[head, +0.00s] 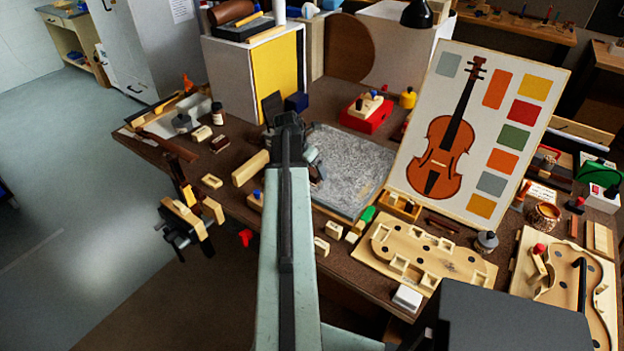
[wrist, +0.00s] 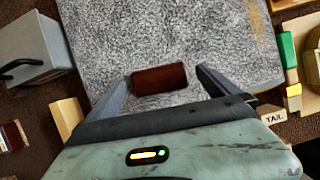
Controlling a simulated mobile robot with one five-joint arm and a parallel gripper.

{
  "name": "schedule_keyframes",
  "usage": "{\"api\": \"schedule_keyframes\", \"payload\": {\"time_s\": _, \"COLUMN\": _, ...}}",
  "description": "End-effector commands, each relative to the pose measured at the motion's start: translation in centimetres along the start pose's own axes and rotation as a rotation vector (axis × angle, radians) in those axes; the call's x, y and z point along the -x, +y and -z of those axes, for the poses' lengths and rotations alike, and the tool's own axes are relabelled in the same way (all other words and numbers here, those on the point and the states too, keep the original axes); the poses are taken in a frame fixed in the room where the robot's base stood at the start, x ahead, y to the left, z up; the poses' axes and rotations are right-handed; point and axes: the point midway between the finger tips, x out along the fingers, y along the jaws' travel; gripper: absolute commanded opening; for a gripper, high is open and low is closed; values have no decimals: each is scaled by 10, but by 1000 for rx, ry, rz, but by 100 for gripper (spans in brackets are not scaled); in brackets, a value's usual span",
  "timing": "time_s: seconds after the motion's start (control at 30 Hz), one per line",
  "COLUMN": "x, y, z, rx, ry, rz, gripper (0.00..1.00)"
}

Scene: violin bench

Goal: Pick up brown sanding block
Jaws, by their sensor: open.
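The brown sanding block (wrist: 160,79), a dark reddish-brown bar, lies on a speckled grey surface in the wrist view. My gripper (wrist: 162,73) is open, with one finger to the left of the block and one to the right. Gaps show between the block and both fingers, and the gripper holds nothing. The height of the fingertips above the surface is hard to tell. In the head view my arm reaches over the grey-lined tray (head: 350,165), and I cannot make out this block there.
A grey box (wrist: 32,50) stands left of the tray in the wrist view. Green and pale wooden pieces lie right of it.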

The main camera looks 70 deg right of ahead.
Motion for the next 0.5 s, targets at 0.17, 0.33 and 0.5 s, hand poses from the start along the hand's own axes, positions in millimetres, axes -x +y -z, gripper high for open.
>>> {"api": "schedule_keyframes", "payload": {"time_s": 0.17, "x": -29, "y": 0, "z": 2, "rx": -1, "ry": 0, "rz": 0, "gripper": 100}}
{"api": "schedule_keyframes", "payload": {"time_s": 0.33, "x": -25, "y": 0, "z": 0, "rx": -1, "ry": 0, "rz": 0, "gripper": 100}}
{"api": "schedule_keyframes", "payload": {"time_s": 0.5, "x": -25, "y": 0, "z": 0, "rx": -1, "ry": 0, "rz": 0, "gripper": 58}}
